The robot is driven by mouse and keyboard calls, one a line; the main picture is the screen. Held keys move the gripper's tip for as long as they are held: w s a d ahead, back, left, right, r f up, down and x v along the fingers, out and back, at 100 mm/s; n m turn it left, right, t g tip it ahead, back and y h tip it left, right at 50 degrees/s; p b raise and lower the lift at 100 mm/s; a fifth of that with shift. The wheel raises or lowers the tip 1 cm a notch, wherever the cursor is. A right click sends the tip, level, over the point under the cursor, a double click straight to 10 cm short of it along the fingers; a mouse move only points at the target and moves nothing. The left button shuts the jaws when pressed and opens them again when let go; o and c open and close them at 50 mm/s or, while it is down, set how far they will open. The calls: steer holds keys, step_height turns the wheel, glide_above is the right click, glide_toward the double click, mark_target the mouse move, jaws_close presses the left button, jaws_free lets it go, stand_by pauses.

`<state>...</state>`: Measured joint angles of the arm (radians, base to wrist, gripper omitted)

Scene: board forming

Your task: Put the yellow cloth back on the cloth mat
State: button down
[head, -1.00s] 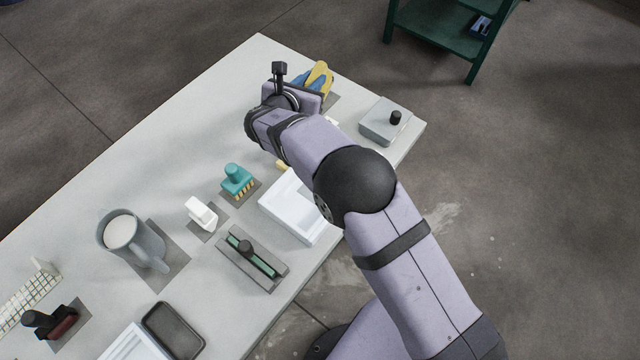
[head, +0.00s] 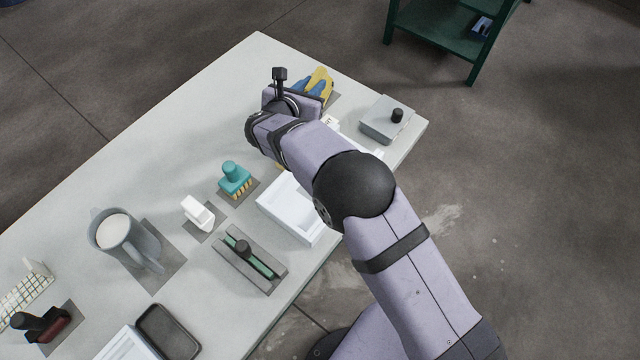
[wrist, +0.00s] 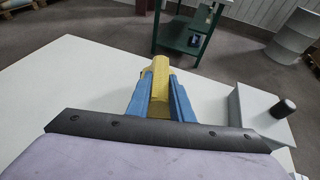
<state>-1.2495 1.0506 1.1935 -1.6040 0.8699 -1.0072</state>
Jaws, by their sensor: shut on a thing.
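The yellow cloth (head: 321,81) is held at the far end of the table, mostly hidden behind my wrist in the head view. The wrist view shows the yellow cloth (wrist: 160,80) between the two blue fingers of my gripper (wrist: 160,98), which is shut on it.
A grey box with a black knob (head: 384,121) stands right of my gripper, near the table corner. A white tray (head: 290,208), a teal brush (head: 234,178), a white block (head: 197,212), a green-edged tool (head: 250,258) and a grey jug (head: 122,238) stand nearer. The table's far left is clear.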

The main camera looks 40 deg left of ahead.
steer(key=shift+f, duration=0.15)
steer(key=c, duration=1.2)
jaws_free()
steer(key=shift+s, duration=0.15)
steer(key=shift+b+v, duration=1.15)
steer(key=shift+v, duration=2.45)
